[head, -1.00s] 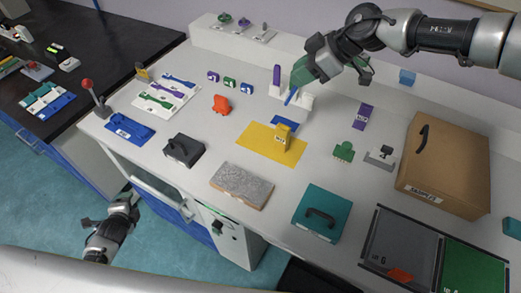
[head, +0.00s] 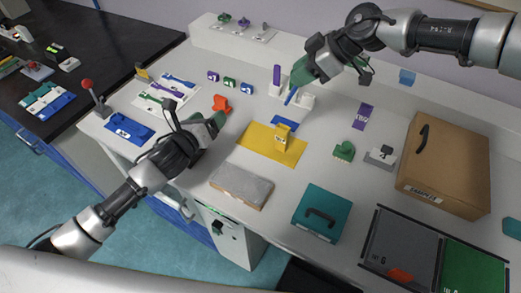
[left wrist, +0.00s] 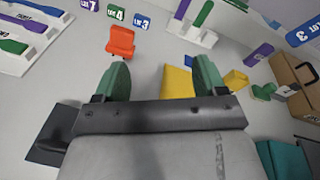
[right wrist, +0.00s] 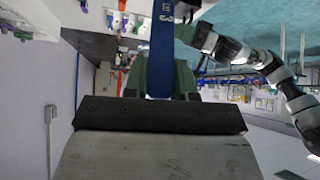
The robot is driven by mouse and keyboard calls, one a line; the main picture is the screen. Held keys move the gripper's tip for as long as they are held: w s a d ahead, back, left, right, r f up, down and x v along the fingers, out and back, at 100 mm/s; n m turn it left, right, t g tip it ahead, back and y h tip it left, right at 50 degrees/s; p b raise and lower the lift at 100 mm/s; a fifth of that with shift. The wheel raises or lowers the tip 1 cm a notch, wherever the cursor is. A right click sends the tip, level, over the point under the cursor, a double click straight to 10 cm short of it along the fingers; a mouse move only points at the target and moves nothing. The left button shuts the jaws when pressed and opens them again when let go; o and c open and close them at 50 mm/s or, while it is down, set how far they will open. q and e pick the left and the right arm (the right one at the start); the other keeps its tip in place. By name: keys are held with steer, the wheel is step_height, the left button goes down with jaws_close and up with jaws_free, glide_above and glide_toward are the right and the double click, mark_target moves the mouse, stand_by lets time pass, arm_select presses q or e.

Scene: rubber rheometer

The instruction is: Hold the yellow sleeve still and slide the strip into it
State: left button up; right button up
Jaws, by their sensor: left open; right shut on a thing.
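The yellow sleeve (head: 281,138) stands upright on a flat yellow mat (head: 256,144); it also shows in the left wrist view (left wrist: 236,79). My right gripper (head: 298,77) is shut on a blue strip (head: 291,96) over the white rack. The strip fills the space between the fingers in the right wrist view (right wrist: 163,50). I cannot tell whether its lower end still sits in the rack. My left gripper (head: 214,121) is open and empty above the table, left of the yellow mat and apart from the sleeve. Its two green fingers stand wide in the left wrist view (left wrist: 162,80).
The white rack (head: 306,101) also carries a purple strip (head: 277,75). A grey slab (head: 241,186) and a teal case (head: 321,213) lie in front of the mat. A brown box (head: 443,165) stands right.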

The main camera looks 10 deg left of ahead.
arm_select(q)
steer(key=s+d+m+g+h, duration=0.1)
steer(key=s+d+m+g, duration=0.2)
steer(key=d, duration=0.7)
steer(key=m, duration=0.4)
glide_toward(280, 137)
steer(key=x, duration=1.1)
steer(key=shift+w+d, duration=0.1)
